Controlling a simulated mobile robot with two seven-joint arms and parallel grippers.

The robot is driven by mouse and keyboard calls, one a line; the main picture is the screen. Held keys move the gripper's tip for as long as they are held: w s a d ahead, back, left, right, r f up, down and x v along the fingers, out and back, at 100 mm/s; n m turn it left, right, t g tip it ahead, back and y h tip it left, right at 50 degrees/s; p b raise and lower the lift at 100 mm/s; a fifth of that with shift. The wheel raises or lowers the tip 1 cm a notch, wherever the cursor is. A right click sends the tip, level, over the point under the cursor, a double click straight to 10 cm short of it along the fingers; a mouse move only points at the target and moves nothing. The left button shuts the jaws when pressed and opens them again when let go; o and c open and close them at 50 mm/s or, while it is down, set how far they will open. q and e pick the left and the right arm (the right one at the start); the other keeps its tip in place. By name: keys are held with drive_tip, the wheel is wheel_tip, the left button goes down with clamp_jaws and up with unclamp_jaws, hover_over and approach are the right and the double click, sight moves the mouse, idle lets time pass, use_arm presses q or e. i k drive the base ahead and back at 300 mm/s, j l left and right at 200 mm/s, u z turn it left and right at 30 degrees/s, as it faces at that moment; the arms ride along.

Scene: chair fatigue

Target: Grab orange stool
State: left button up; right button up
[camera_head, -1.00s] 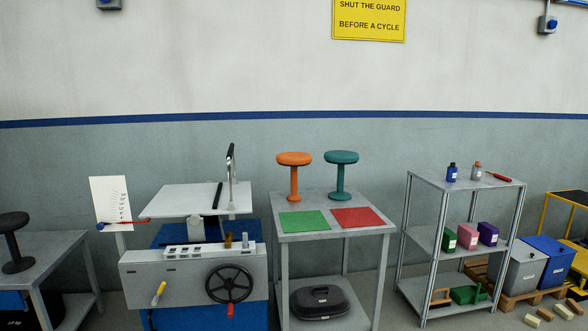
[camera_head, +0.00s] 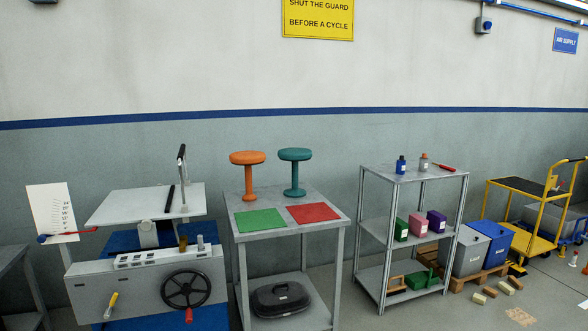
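The orange stool (camera_head: 248,172) stands upright at the back left of a grey metal table (camera_head: 323,197). It has a round seat, a thin stem and a round foot. A teal stool (camera_head: 295,171) of the same shape stands just to its right, apart from it. Neither of my grippers shows in the head view, so nothing is seen touching the orange stool.
A green mat (camera_head: 259,222) and a red mat (camera_head: 314,212) lie in front of the stools. A machine with a black handwheel (camera_head: 186,290) stands left of the table. A grey shelf (camera_head: 414,177) and a yellow trolley (camera_head: 513,245) stand right. A black case (camera_head: 280,299) is on the lower shelf.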

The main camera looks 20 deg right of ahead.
sight(246, 158)
drive_tip(key=i+z, duration=0.15)
drive_tip(key=z, duration=0.2)
drive_tip(key=i+z, duration=0.15)
drive_tip(key=z, duration=0.15)
drive_tip(key=i+j+z, duration=0.1)
drive_tip(key=z, duration=0.25)
drive_tip(key=i+j+z, duration=0.3)
drive_tip(key=i+j, duration=0.3)
drive_tip(key=j, duration=0.1)
